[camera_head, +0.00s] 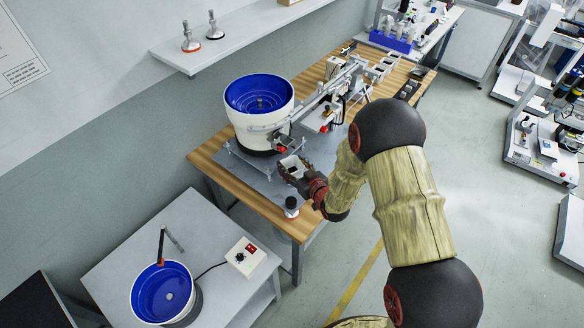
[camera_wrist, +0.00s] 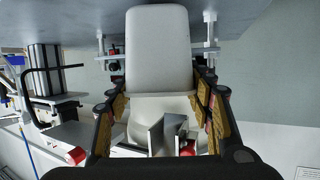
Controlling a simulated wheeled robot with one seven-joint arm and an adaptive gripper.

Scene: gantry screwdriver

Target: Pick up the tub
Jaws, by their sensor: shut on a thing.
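The tub (camera_head: 292,164) is a small pale open container with a dark inside. In the head view it is beside the front of the blue-lined bowl feeder, above the wooden bench. My gripper (camera_head: 297,173) is at it, reaching in from the lower right. In the wrist view the tub (camera_wrist: 158,50) is a light grey rounded block between the two fingers of my gripper (camera_wrist: 160,100), which are shut on its sides. The head view is too small to tell whether the tub touches the plate below.
The white bowl feeder (camera_head: 259,130) with a blue inside stands close behind the tub. A rail assembly (camera_head: 335,90) runs back along the bench (camera_head: 215,150). A black knob (camera_head: 291,203) is near the bench's front edge. A second blue bowl (camera_head: 165,293) and a control box (camera_head: 245,257) stand on the grey table.

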